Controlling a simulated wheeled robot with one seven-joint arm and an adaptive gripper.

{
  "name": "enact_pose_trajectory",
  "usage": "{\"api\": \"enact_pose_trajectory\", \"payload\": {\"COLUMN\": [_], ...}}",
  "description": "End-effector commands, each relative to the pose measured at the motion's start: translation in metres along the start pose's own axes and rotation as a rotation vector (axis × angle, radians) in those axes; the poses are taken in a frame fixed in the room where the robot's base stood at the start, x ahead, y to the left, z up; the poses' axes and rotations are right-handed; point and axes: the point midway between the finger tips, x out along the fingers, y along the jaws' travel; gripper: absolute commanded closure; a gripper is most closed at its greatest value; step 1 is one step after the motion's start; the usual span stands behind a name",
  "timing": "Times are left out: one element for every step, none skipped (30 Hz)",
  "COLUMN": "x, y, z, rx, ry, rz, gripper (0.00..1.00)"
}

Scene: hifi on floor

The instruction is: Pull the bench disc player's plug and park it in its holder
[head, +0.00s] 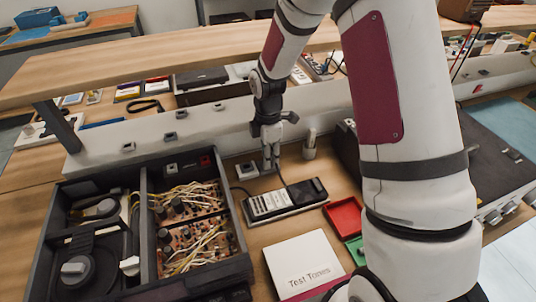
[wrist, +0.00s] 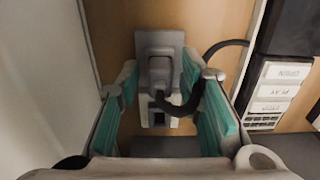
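The disc player (head: 52,235) lies with its lid off at the front left of the bench, its disc drive and wired circuit boards showing. My gripper (head: 271,165) points down at the back of the bench, right of a small grey socket-like block (head: 247,170). In the wrist view my gripper (wrist: 163,115) is open, its teal pads on either side of a grey plug-like piece (wrist: 159,68) with a black cord (wrist: 190,97). A gap shows between each pad and that piece. I cannot tell for certain which fitting is the holder.
A black handheld unit with white keys (head: 285,200) lies right of the player; its keys also show in the wrist view (wrist: 272,90). A Test Tones case (head: 303,265), a red tray (head: 343,216) and a pen cup (head: 309,148) stand nearby. A pale upright panel (head: 210,128) runs behind.

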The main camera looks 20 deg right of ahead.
Motion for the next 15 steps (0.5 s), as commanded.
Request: {"api": "enact_pose_trajectory", "payload": {"x": [0.000,0.000,0.000,0.000,0.000,0.000,0.000,0.000,-0.001,-0.003,-0.005,-0.009,-0.012,-0.016,-0.023], "y": [0.000,0.000,0.000,0.000,0.000,0.000,0.000,0.000,0.000,0.000,0.000,0.001,0.001,0.001,0.001], "z": [0.000,0.000,0.000,0.000,0.000,0.000,0.000,0.000,0.000,0.000,0.000,0.000,0.000,0.000,0.000], "rx": [0.000,0.000,0.000,0.000,0.000,0.000,0.000,0.000,0.000,0.000,0.000,0.000,0.000,0.000,0.000], "ry": [0.000,0.000,0.000,0.000,0.000,0.000,0.000,0.000,0.000,0.000,0.000,0.000,0.000,0.000,0.000], "rz": [0.000,0.000,0.000,0.000,0.000,0.000,0.000,0.000,0.000,0.001,0.001,0.002,0.004,0.004,0.004], "gripper": [0.60,0.60,0.60,0.60,0.60,0.60,0.60,0.60,0.60,0.60,0.60,0.60,0.60,0.60,0.60]}}
